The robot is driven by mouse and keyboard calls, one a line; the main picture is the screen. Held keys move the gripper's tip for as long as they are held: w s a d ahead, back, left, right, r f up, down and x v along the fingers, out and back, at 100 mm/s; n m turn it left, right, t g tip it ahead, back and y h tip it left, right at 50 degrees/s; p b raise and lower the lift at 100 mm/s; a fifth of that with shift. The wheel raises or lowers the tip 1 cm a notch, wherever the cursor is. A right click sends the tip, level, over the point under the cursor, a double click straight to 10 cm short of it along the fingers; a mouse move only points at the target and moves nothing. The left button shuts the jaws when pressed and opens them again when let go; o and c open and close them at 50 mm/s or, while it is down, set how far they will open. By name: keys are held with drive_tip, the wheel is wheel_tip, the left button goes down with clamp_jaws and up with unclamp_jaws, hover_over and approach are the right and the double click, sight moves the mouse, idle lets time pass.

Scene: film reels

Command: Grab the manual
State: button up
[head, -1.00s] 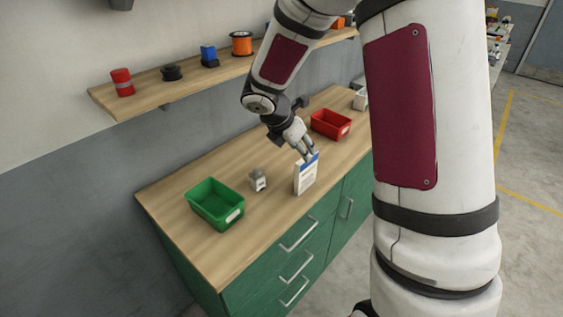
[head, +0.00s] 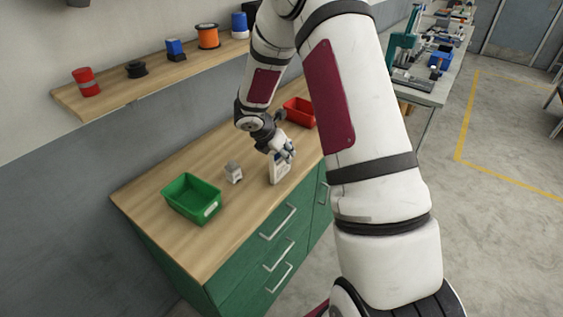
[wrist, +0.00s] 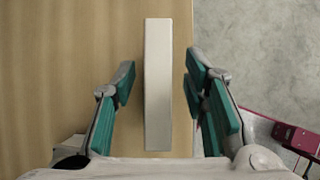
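In the wrist view the manual (wrist: 158,85) shows as a narrow pale strip seen edge-on from above. My gripper (head: 284,154) is at its top in the head view and partly hides it. In the wrist view my gripper (wrist: 160,92) is open, with a teal-padded finger on each side of the manual. A gap shows between the manual and each finger.
The green bin (head: 192,199) and a small grey object (head: 234,172) stand left of the manual on the counter (head: 150,190). A red bin (head: 300,112) is behind my gripper. A shelf (head: 150,84) with spools runs along the wall.

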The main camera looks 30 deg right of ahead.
drive_tip(key=shift+x, duration=1.5)
drive_tip(key=shift+w, duration=0.1)
clamp_jaws()
drive_tip(key=shift+r, duration=0.15)
